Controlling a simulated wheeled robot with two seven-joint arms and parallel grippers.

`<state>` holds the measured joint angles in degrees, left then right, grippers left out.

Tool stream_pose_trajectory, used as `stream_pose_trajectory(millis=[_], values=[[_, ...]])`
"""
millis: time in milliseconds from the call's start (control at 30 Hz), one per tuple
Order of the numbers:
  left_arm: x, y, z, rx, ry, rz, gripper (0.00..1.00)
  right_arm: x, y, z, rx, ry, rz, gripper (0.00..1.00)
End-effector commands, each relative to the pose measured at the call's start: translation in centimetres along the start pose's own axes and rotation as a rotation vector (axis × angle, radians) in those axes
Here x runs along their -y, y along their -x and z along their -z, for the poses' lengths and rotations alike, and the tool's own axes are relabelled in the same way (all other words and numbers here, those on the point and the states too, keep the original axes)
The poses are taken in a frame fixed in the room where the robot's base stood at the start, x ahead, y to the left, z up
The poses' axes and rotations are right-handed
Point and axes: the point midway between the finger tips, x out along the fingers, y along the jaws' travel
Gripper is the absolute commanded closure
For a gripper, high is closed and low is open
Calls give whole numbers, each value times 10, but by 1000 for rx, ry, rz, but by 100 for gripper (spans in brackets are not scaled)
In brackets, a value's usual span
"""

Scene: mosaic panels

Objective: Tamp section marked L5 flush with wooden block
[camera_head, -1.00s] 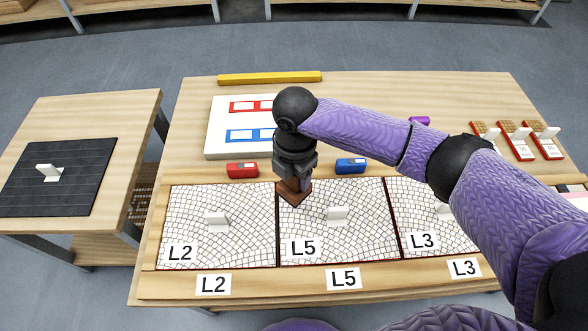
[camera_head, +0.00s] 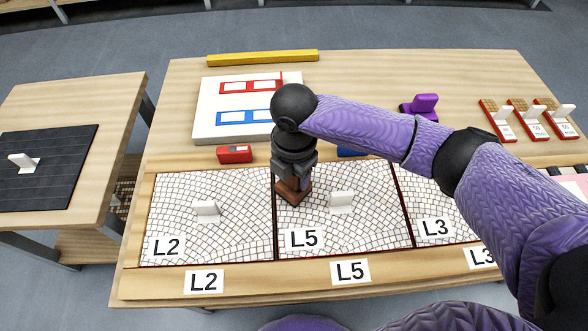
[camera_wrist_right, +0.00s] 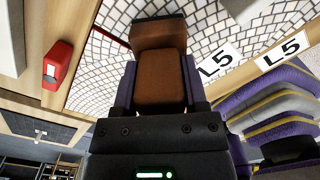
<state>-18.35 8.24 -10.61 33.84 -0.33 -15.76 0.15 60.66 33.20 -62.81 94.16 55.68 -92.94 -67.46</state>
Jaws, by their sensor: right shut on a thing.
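My right gripper (camera_head: 293,178) is shut on a brown wooden block (camera_head: 292,194), which also shows between the fingers in the right wrist view (camera_wrist_right: 160,72). The block is over the upper left corner of the white mosaic section marked L5 (camera_head: 375,215), close to the seam with section L2 (camera_head: 230,235). I cannot tell whether the block touches the tiles. The part of L5 under the block is hidden. My left gripper is not in view.
Section L3 (camera_head: 433,205) lies right of L5, partly behind my arm. A red block (camera_head: 234,154) and a mostly hidden blue block (camera_head: 351,152) lie behind the sections. A white board (camera_head: 213,118), yellow bar (camera_head: 262,57) and purple handled tool (camera_head: 419,106) lie farther back.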

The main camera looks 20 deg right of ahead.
Motion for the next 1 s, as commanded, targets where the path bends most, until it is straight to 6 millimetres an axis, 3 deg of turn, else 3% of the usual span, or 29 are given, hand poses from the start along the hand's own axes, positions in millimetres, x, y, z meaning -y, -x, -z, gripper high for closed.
stream_pose_trajectory(millis=[567, 1000], values=[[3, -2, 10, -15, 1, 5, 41, 0, -4, 0, 0, 0, 0, 100], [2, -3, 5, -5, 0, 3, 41, 0, -9, 0, -1, 0, 0, 100]])
